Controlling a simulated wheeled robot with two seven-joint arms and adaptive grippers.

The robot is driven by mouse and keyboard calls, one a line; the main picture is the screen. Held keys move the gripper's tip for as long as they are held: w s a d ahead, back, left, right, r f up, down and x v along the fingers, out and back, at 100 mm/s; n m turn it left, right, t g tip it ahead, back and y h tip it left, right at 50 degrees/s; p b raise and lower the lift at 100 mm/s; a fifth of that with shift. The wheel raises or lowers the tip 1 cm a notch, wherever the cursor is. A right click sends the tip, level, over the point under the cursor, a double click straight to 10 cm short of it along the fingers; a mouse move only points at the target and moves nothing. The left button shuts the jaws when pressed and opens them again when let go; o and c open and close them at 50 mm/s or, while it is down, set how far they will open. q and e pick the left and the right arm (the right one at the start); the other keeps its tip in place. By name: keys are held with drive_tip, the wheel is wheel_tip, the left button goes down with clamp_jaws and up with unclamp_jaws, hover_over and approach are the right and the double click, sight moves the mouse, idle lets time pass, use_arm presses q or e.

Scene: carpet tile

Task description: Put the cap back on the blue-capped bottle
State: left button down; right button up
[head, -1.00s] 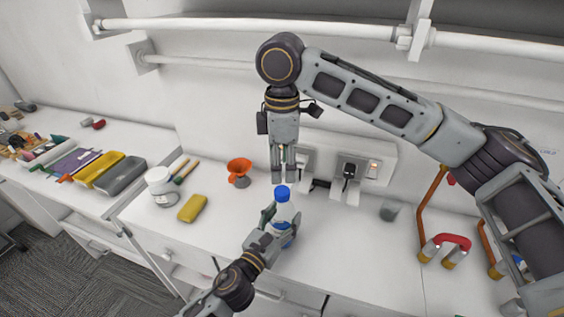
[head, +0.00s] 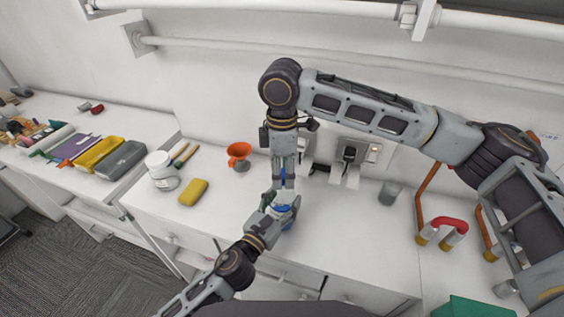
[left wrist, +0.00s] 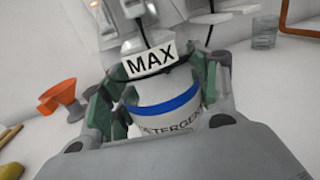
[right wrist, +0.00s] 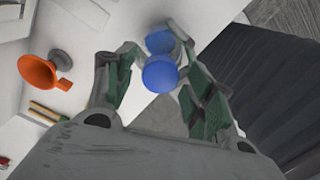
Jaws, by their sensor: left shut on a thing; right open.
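The blue cap (right wrist: 160,75) sits between the fingers of my right gripper (head: 283,183), which points straight down over the bottle and is open.
An orange funnel (head: 239,152), yellow sponge (head: 194,191) and white jar (head: 158,165) stand to the left. A wall socket with plug (head: 350,153) is behind. A glass (head: 389,194) and red-topped pipe (head: 449,226) are at right. Counter between is free.

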drive_tip(key=shift+f, duration=0.2)
drive_tip(key=c, duration=1.1)
drive_tip(key=o, duration=1.2)
drive_tip(key=shift+r, duration=0.2)
wheel_tip(320, 180, up, 12)
drive_tip(key=shift+f, duration=0.15)
